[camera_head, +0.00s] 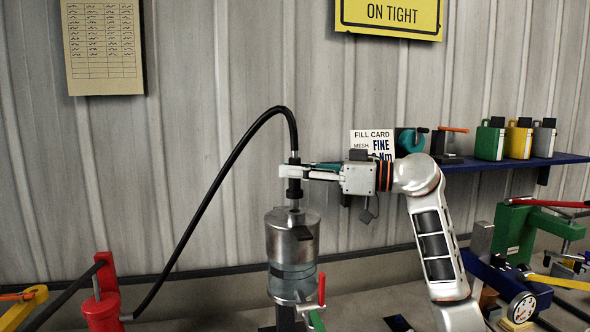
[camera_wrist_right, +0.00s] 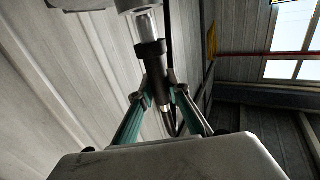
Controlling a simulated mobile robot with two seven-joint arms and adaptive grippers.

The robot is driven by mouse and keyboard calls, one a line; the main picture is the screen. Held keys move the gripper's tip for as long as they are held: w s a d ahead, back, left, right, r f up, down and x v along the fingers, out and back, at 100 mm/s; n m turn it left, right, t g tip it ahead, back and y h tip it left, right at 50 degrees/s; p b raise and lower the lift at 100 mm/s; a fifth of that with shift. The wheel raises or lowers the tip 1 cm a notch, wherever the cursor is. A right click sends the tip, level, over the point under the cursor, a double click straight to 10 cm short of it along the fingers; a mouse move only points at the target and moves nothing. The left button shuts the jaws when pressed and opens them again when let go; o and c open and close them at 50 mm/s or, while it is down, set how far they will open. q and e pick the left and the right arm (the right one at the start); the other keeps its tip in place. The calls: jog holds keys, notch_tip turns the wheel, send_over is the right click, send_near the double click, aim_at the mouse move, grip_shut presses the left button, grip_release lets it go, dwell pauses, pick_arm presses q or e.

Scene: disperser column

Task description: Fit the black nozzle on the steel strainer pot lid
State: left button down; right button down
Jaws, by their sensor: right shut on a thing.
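The steel strainer pot (camera_head: 290,262) stands upright below my right gripper, with its lid (camera_head: 285,217) on top. The black nozzle (camera_head: 294,189) is upright at the end of a black hose, directly above the lid. A short pale metal stem shows between the nozzle and the lid. My right gripper (camera_head: 294,172) is shut on the nozzle from the right side. In the right wrist view, the teal-sided fingers (camera_wrist_right: 160,88) pinch the nozzle (camera_wrist_right: 152,52), whose end meets a bright metal stem (camera_wrist_right: 147,27). I cannot tell how firmly it is seated. My left gripper is out of view.
The black hose (camera_head: 222,172) arches left to a red pump (camera_head: 102,308). A red-handled valve (camera_head: 321,290) sits at the pot's lower right. A blue shelf (camera_head: 480,164) with small cans is at right, above a green clamp (camera_head: 515,232) and a gauge (camera_head: 522,308).

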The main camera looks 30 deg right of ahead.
aim_at(295, 190)
jog(key=shift+f+b, duration=0.45)
jog(key=shift+f, duration=1.15)
jog(key=c, duration=1.9)
grip_release()
jog(key=v, duration=1.2)
